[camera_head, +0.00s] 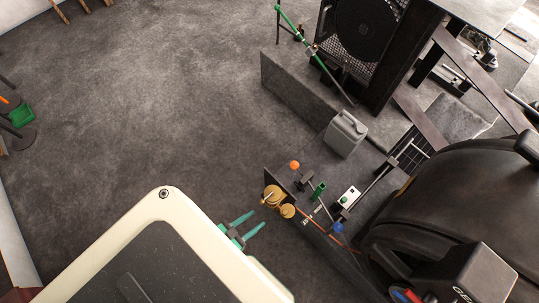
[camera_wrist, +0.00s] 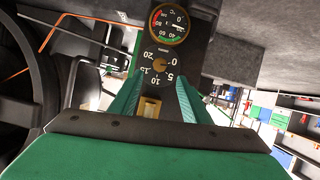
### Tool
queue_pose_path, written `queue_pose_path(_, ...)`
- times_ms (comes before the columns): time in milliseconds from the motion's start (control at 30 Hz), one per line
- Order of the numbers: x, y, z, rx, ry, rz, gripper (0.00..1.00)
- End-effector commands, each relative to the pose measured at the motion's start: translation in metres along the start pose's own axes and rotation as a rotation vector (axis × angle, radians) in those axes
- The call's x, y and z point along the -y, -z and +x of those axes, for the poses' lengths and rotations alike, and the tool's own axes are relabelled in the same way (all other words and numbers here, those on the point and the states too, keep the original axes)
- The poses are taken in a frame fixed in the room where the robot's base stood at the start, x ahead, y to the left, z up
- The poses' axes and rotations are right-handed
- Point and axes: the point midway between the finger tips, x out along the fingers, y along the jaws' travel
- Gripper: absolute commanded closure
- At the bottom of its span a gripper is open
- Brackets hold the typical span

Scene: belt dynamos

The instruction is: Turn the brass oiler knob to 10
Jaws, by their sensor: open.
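A small brass piece (camera_wrist: 150,107), likely the oiler knob's grip, shows below the dial, between the finger bases. My gripper (camera_wrist: 159,84) is open, its two teal fingers on either side of the dial. In the head view my gripper (camera_head: 256,220) points at the panel, just left of a larger brass disc (camera_head: 272,197) and a smaller one (camera_head: 288,211). I cannot tell which disc is the knob, or any contact.
A round gauge (camera_wrist: 169,23) with a coloured arc sits above the dial. An orange ball-topped lever (camera_head: 295,165), a green handle (camera_head: 319,190) and a blue knob (camera_head: 338,228) stand along the panel. A grey can (camera_head: 345,134) stands behind.

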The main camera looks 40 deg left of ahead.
Motion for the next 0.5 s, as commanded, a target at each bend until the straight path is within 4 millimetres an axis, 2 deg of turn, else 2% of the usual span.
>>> queue_pose_path(300, 0.0, 0.002, 0.058, -0.003, 0.0, 0.0, 0.57)
queue_pose_path(500, 0.0, 0.001, 0.083, -0.002, 0.001, 0.0, 0.57)
